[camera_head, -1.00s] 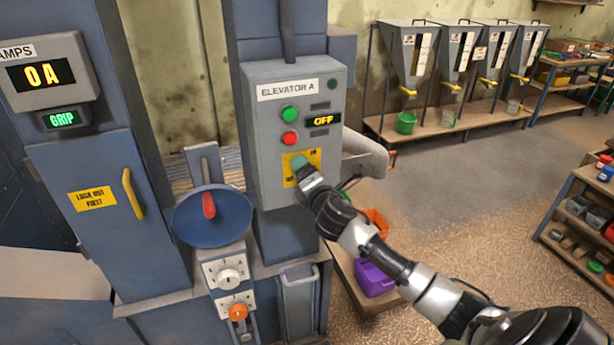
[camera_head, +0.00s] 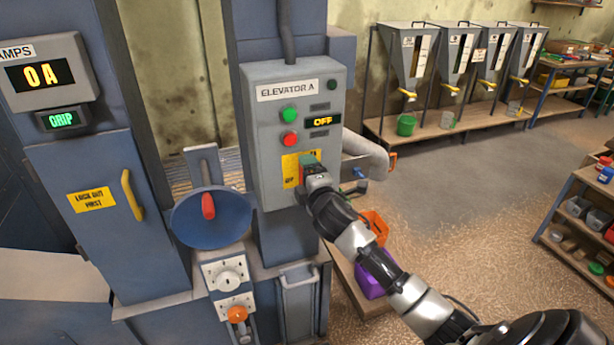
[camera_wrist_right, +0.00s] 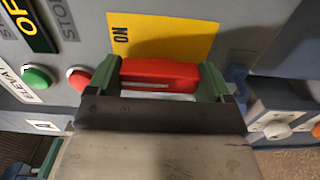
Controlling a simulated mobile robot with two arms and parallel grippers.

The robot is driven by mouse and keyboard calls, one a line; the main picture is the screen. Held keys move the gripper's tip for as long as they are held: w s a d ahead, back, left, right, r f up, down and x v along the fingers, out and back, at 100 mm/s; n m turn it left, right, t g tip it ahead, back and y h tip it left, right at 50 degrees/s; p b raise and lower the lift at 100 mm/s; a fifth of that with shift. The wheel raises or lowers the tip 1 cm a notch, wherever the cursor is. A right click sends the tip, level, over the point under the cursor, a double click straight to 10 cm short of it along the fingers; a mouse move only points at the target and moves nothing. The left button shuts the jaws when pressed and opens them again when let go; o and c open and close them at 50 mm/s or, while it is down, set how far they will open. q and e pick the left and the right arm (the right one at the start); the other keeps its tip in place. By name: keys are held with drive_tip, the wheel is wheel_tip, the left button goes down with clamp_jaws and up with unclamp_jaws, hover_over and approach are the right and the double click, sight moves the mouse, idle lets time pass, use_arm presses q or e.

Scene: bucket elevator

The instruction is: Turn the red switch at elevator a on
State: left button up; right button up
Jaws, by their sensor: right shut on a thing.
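The grey Elevator A control box (camera_head: 265,125) has a green button (camera_head: 289,114), a red button (camera_head: 290,139) and a small display (camera_head: 323,121) reading OFF. Below them is a yellow plate (camera_head: 289,170). My right gripper (camera_head: 308,165) is at this plate and covers part of it. In the right wrist view, the red switch (camera_wrist_right: 160,72) lies between the green fingers of my right gripper (camera_wrist_right: 160,85), which is shut on it. The word ON shows on the yellow plate (camera_wrist_right: 170,38) near the switch's left end. My left gripper is not in view.
Left of the box are a blue disc (camera_head: 225,222) with a red handle, a dial panel (camera_head: 229,272) and a cabinet (camera_head: 100,215) with a yellow handle. A purple bin (camera_head: 370,280) and an orange bin (camera_head: 375,228) stand below right. Open floor lies to the right.

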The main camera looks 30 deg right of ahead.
drive_tip(key=o, duration=0.8)
drive_tip(key=b+v, duration=0.2)
drive_tip(key=v, duration=0.8)
drive_tip(key=shift+s, duration=0.4)
drive_tip(key=shift+f, duration=0.1)
